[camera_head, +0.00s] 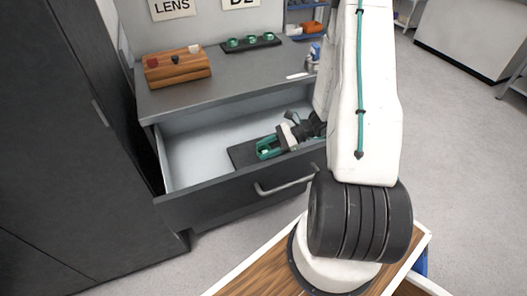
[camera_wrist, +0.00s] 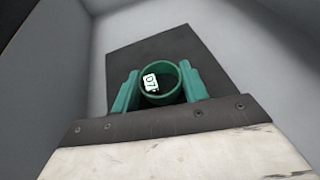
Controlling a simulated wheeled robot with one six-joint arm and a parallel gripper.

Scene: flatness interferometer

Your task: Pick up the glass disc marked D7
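The disc marked D7 (camera_wrist: 160,97) shows in the wrist view as a round piece with a raised green rim, a dark middle and a white label at its left. It is in the open drawer, over a dark mat (camera_wrist: 131,58). My gripper (camera_wrist: 160,82) has one green finger on each side of the rim, very close to it. I cannot tell whether the fingers press on it or whether it rests on the mat. In the head view my gripper (camera_head: 267,148) is low inside the drawer, and the disc is mostly hidden between the fingers.
The pulled-out drawer (camera_head: 180,165) has pale walls close around my gripper. On the cabinet top (camera_head: 225,85) are a wooden block (camera_head: 178,70) with small pieces and a dark tray (camera_head: 228,49) with green-rimmed discs. A tall dark cabinet (camera_head: 60,130) stands at left.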

